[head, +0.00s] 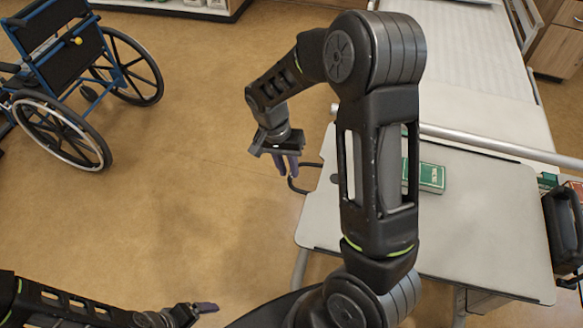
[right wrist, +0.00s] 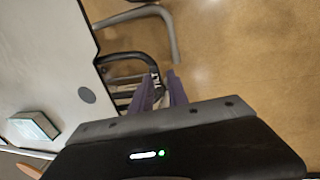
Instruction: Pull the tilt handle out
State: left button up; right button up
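The tilt handle (head: 291,184) is a dark bent bar at the left edge of the pale overbed tabletop (head: 330,222). In the right wrist view the handle (right wrist: 122,57) is a black loop standing out from the table's edge. My right gripper (head: 286,168) is just beside the handle's outer end. Its purple fingers (right wrist: 162,92) are apart, with a narrow gap between them. The handle's end is close to the fingertips; I cannot tell whether they touch. My left gripper (head: 205,307) is low in the head view, away from the table; its opening is unclear.
A green-and-white box (head: 431,177) lies on the tabletop, partly behind my right arm. A bed (head: 480,70) with a rail stands behind the table. A wheelchair (head: 75,80) is at the upper left. The floor between wheelchair and table is clear.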

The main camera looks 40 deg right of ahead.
jog(key=shift+o, duration=1.4)
notch_tip(320, 180, up, 8)
jog(key=w+a, duration=0.1)
jog(key=shift+f, duration=0.15)
jog(key=shift+w, duration=0.1)
